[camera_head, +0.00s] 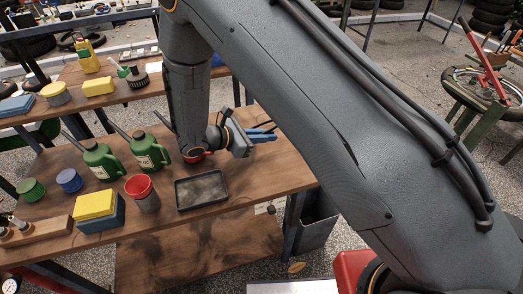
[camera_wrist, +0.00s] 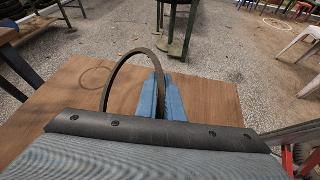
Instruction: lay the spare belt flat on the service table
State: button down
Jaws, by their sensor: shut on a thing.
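The spare belt (camera_wrist: 118,65) is a thin dark loop in the wrist view. It stands upright, its right part between the blue fingers of my gripper (camera_wrist: 160,95). My gripper is shut on it above the right end of the wooden service table (camera_wrist: 215,100). Whether the belt's lower edge touches the table is hidden by the gripper body. A faint ring outline (camera_wrist: 95,77) shows on the tabletop to the left of the belt. In the head view my gripper (camera_head: 264,133) is over the table (camera_head: 285,172), and I cannot make out the belt there.
The table's right end looks bare.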

aim_at(266, 153)
notch_tip(266, 153, down, 4)
jog(key=shift+f+b, duration=0.1)
jog(key=shift+b, duration=0.95)
jog(key=c, duration=2)
grip_release()
jog(key=shift+c, duration=0.2)
jog(key=s+d+r+p, duration=0.2)
jog(key=s, duration=0.1)
jog(key=s+d+r+p, duration=0.1)
jog(key=p, duration=0.1)
jog(key=shift+s+d+r, duration=0.2)
jog(key=shift+s+r, duration=0.05)
jog(key=shift+s, duration=0.1)
jog(key=shift+s+d+r+p, duration=0.2)
jog(key=shift+s+d+p, duration=0.2)
jog(key=shift+s, duration=0.1)
